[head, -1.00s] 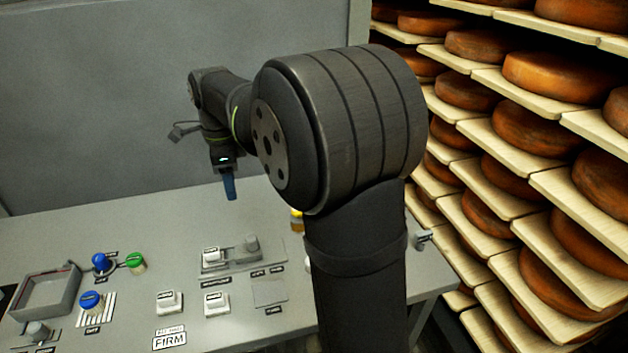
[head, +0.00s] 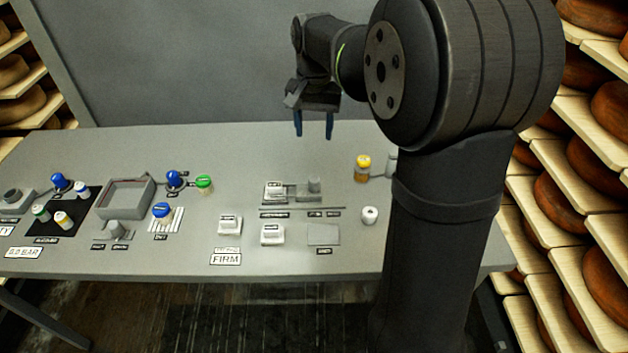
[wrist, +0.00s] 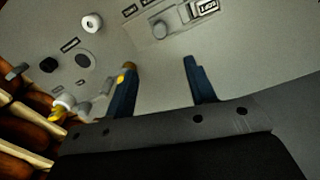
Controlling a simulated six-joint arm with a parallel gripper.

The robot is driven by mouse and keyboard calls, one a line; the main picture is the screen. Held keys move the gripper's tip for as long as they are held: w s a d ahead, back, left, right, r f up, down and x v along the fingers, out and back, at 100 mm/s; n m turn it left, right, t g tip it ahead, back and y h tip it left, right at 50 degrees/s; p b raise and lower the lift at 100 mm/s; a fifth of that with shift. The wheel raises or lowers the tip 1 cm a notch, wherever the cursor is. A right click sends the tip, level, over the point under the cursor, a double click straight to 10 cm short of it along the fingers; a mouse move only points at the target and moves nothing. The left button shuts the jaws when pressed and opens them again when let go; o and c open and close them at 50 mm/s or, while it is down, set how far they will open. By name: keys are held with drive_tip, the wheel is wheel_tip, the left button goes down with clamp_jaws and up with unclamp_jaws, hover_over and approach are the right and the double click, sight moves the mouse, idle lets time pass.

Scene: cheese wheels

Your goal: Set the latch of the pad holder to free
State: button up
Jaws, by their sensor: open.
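What looks like the pad holder is a grey fixture (head: 296,196) in the middle of the table. A white block (head: 274,189) sits at its left, and a grey knob, likely the latch (head: 314,185), stands at its right above two small labels too small to read. The latch's setting cannot be told. In the wrist view the knob (wrist: 161,30) and white block (wrist: 205,8) show at the top. My gripper (head: 314,130) is open and empty, fingers down, above the table behind the holder. Its two blue fingers also show in the wrist view (wrist: 159,65).
Loose white blocks (head: 230,225) lie in front. A square tray (head: 126,197) and blue and green knobs are at left. Cheese shelves (head: 590,200) line the right.

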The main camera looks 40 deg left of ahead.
sight(314, 179)
wheel_tip(314, 179, down, 17)
drive_tip(key=shift+f, duration=0.2)
idle(0.3)
